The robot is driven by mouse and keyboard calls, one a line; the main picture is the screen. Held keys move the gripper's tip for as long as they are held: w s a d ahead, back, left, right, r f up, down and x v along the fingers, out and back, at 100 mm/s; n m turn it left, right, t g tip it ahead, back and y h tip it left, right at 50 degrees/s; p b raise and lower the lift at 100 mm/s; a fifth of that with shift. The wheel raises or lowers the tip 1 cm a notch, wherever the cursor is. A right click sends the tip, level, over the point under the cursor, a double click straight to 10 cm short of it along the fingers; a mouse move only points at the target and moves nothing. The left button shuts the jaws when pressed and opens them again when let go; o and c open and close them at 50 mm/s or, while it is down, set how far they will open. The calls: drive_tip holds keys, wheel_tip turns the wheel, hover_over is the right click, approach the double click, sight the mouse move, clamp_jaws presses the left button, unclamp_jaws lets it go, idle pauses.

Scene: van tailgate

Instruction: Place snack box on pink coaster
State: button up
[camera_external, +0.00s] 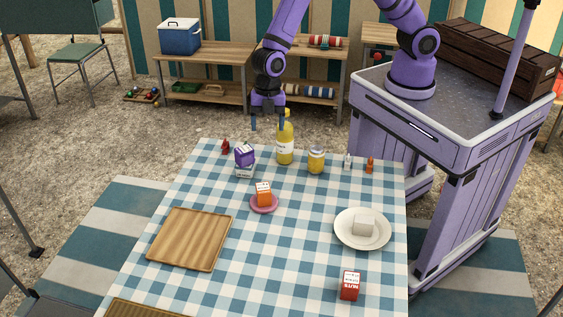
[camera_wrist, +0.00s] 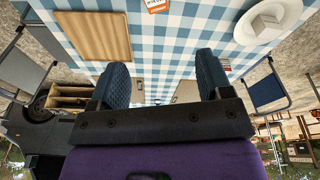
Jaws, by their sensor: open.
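The pink coaster (camera_external: 257,210) lies near the middle of the checked table. A small orange box with a white top (camera_external: 264,197) stands upright on it; its orange side also shows at the top of the wrist view (camera_wrist: 155,5). I cannot read its label or tell whether it is the snack box. Other small boxes are a purple one (camera_external: 244,157) on top of a white one (camera_external: 244,172), a red nuts box (camera_external: 349,287), and a white one (camera_external: 364,225) on a plate. My gripper (camera_external: 268,122) is open and empty above the table's far edge, away from the coaster.
A yellow bottle (camera_external: 285,145), a yellow jar (camera_external: 316,161) and small red, white and orange bottles line the far side. A wooden tray (camera_external: 190,240) lies left and the white plate (camera_external: 345,240) right. The cloth between tray and plate, in front of the coaster, is clear.

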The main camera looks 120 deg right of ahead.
drive_tip(key=s+r+m+t+h, duration=0.1)
drive_tip(key=s+r+m, duration=0.2)
drive_tip(key=s+r, duration=0.75)
drive_tip(key=s+r+m+t+h, duration=0.15)
drive_tip(key=s+r, duration=0.55)
drive_tip(key=r, duration=0.7)
drive_tip(key=s+r+m, duration=0.3)
drive_tip(key=s, duration=0.9)
drive_tip(key=s+a+r+m+t, duration=0.1)
drive_tip(key=s+r+m, duration=0.3)
drive_tip(key=s, duration=0.8)
drive_tip(key=shift+y, duration=0.35)
